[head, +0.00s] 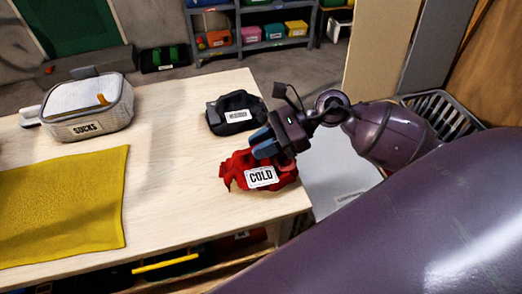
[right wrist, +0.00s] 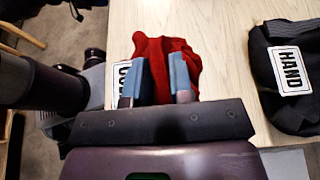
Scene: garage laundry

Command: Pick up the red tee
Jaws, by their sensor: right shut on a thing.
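The red tee (head: 232,172) is a crumpled red cloth with a white label reading COLD, at the right edge of the wooden table (head: 180,195). My right gripper (head: 268,148) is over it with its fingers shut on the red cloth. In the right wrist view the tee (right wrist: 167,50) bunches up between and beyond the two blue fingertips of the right gripper (right wrist: 158,78), and the label is partly hidden behind a finger. The tee appears at table level; I cannot tell whether it is lifted. My left gripper is not in view.
A dark cloth (head: 234,108) with a label lies just behind the tee; its label reads HAND in the right wrist view (right wrist: 287,100). A grey SOCKS basket (head: 105,108) and a yellow mat (head: 70,200) are at left. A dark slatted basket (head: 440,108) stands beyond the table's right edge.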

